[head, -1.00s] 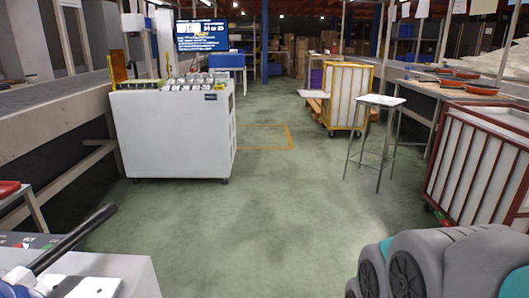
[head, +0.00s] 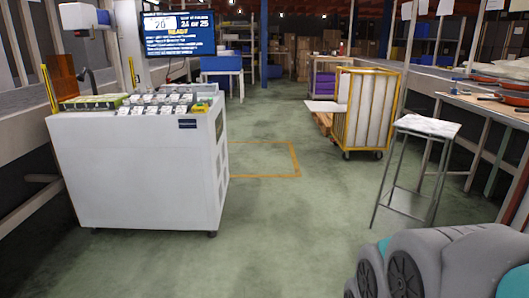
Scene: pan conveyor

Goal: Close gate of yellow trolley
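The yellow trolley (head: 367,110) stands on the floor right of centre, in the middle distance. It has a yellow frame on castors and white slatted sides. A pale flat panel (head: 325,106) sticks out to the left from its left side at about mid-height. I cannot tell for sure whether this panel is its gate or something behind it. My gripper is not in view; only a grey and teal part of my own body shows at the bottom right.
A white cabinet (head: 135,165) stands at the left, below a screen (head: 180,34). A stool (head: 420,128) stands right of and nearer than the trolley. A bench (head: 480,98) with red pans runs along the right. The green floor (head: 270,230) between is clear, with a yellow marked outline.

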